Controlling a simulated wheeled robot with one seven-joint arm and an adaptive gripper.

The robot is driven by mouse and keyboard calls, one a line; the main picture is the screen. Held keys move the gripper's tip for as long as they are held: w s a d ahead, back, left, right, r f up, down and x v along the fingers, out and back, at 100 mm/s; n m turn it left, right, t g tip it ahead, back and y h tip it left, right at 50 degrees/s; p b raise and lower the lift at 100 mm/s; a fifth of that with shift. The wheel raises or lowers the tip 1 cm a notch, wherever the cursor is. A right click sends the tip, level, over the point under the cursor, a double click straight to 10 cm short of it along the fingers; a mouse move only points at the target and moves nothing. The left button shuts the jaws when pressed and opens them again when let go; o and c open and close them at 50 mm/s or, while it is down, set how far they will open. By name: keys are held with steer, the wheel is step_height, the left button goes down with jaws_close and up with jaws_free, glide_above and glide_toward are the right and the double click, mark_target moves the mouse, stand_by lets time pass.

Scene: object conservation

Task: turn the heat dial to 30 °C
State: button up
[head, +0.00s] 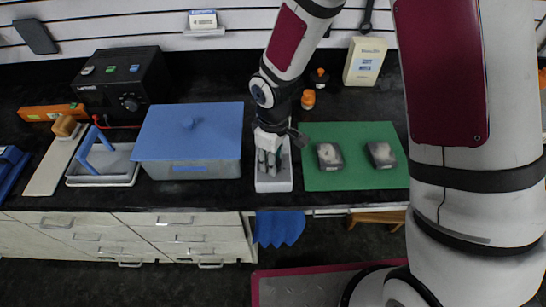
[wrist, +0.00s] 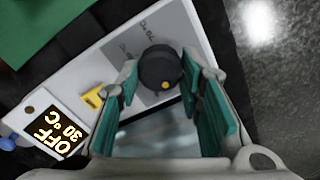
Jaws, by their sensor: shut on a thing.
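The heat dial (wrist: 160,66) is a dark round knob with a yellow dot, on the white heating unit (wrist: 101,60). In the wrist view the dial lies between the teal-padded fingertips of my gripper (wrist: 165,78), which is shut on it. The unit's display (wrist: 55,132) appears upside down and reads OFF and 30 °C. A yellow switch (wrist: 96,97) sits between the display and the dial. In the head view my gripper (head: 269,162) is over the white unit (head: 273,185), and the dial is hidden by the fingers.
A green mat (head: 348,183) with two grey blocks lies right of the unit. A blue-lidded bath (head: 188,138) stands close on its left. Small bottles (head: 308,99) and a cream container (head: 365,62) stand behind. The bench front edge is near the unit.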

steer(key=shift+n, duration=1.6)
steer(key=o, duration=1.2)
steer(key=shift+c, duration=0.2)
steer(key=shift+r, duration=0.1)
step_height(320, 180, up, 12)
